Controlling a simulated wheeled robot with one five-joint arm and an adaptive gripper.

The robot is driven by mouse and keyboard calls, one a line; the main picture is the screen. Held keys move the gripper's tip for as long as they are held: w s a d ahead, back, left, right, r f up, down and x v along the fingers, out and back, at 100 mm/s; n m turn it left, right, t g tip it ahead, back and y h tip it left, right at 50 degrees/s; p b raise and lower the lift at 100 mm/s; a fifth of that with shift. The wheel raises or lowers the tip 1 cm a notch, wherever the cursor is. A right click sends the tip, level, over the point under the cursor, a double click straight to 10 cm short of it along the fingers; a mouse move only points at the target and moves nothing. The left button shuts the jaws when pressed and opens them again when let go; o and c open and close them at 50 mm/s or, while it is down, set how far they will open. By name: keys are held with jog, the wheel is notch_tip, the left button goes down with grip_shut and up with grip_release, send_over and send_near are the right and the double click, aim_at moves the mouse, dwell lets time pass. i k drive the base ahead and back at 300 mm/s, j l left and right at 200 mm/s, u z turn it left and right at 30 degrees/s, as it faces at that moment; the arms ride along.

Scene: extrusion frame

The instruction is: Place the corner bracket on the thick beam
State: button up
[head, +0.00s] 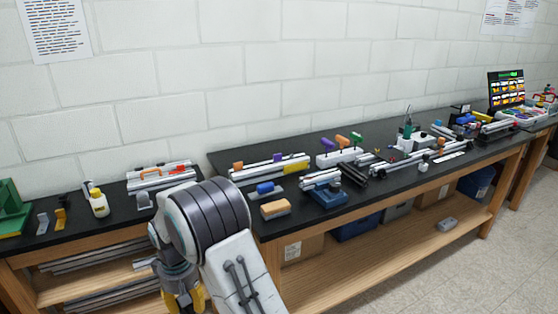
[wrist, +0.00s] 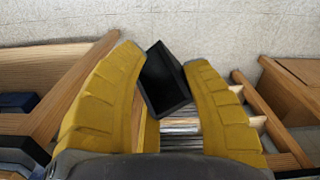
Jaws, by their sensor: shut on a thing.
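My gripper (wrist: 163,62) is shut on the corner bracket (wrist: 166,84), a black angular piece that sits tilted between the yellow fingers in the wrist view. In the head view my gripper (head: 184,300) hangs low in front of the bench, below the top's edge, and the bracket is hidden there. Silver beams (head: 262,172) lie on the black bench top, one group with yellow and orange pieces. Another beam group (head: 160,177) lies left of it, behind my arm. I cannot tell which is the thick beam.
The black bench top (head: 228,155) runs along a white brick wall. A white bottle (head: 99,203) and a green fixture (head: 10,207) stand at left. A brush (head: 275,210) and a blue vise (head: 323,187) lie near the front edge. The floor at right is clear.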

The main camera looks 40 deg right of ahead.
aim_at(253, 166)
jog(key=i+j+z, duration=0.3)
jog(key=z, duration=0.15)
jog(key=i+j+z, duration=0.7)
jog(key=j+z, duration=0.2)
jog(key=j, duration=0.15)
